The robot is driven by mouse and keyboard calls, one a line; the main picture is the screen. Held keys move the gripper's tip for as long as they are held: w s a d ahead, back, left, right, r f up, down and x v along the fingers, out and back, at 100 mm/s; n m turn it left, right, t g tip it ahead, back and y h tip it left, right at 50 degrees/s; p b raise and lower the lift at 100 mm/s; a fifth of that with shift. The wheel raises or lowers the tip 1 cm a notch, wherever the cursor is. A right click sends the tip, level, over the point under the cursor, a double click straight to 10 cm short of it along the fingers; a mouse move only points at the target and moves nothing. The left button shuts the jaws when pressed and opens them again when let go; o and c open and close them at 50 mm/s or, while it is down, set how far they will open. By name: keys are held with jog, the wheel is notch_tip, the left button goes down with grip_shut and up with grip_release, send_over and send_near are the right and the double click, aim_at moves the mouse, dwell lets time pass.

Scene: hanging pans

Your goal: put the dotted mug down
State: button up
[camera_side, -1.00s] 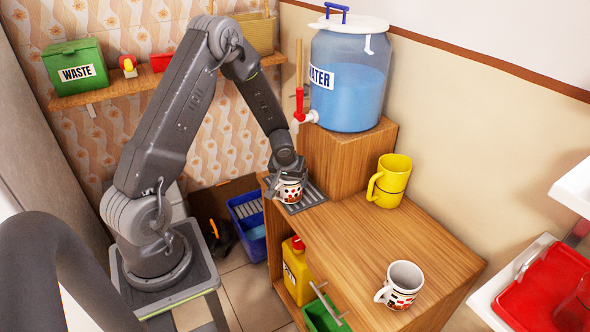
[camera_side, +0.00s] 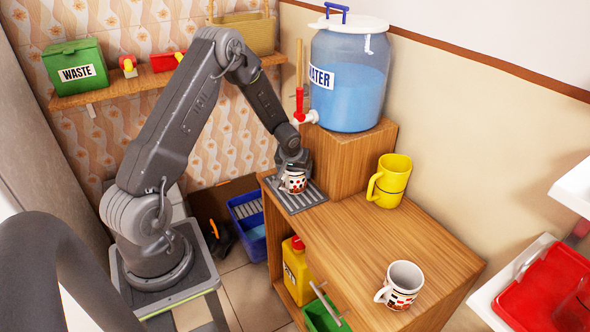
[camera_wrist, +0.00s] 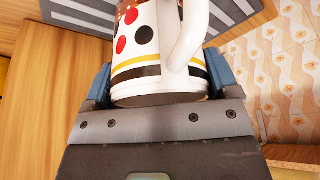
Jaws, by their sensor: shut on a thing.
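The dotted mug (camera_side: 294,181) is white with red and black dots and a yellow and black band. It is in my gripper (camera_side: 287,170), at the metal drip grate (camera_side: 306,198) under the water tap. In the wrist view the mug (camera_wrist: 150,62) fills the middle, its handle to the right, between the blue-grey fingers of my gripper (camera_wrist: 155,85). The fingers are shut on it. I cannot tell whether its base touches the grate. A second patterned white mug (camera_side: 403,284) stands upright at the front of the wooden counter (camera_side: 375,250).
A yellow mug (camera_side: 390,181) stands on the counter by the wall. A water tank (camera_side: 348,85) with a red-handled tap (camera_side: 303,110) sits on a wooden block (camera_side: 345,158) behind the grate. The counter's middle is clear.

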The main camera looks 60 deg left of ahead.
jog(key=o, duration=0.9)
jog(key=shift+o, duration=0.2)
jog(key=shift+s+d+r, duration=0.1)
jog(key=shift+r, duration=0.4)
jog(key=s+d, duration=0.9)
jog(key=d+r+m+t+y, duration=0.1)
jog(key=d+r, duration=0.1)
jog(key=r, duration=0.6)
jog(key=d+r+m+y, duration=0.1)
jog(key=d+r, duration=0.2)
jog(key=r, duration=0.6)
jog(key=s+d+r+m+t+h, duration=0.1)
jog(key=s+d+r+m+h, duration=0.4)
jog(key=s+d+r, duration=0.7)
jog(key=shift+s+d+m, duration=0.85)
jog(key=shift+d+m, duration=0.1)
jog(key=shift+m, duration=0.05)
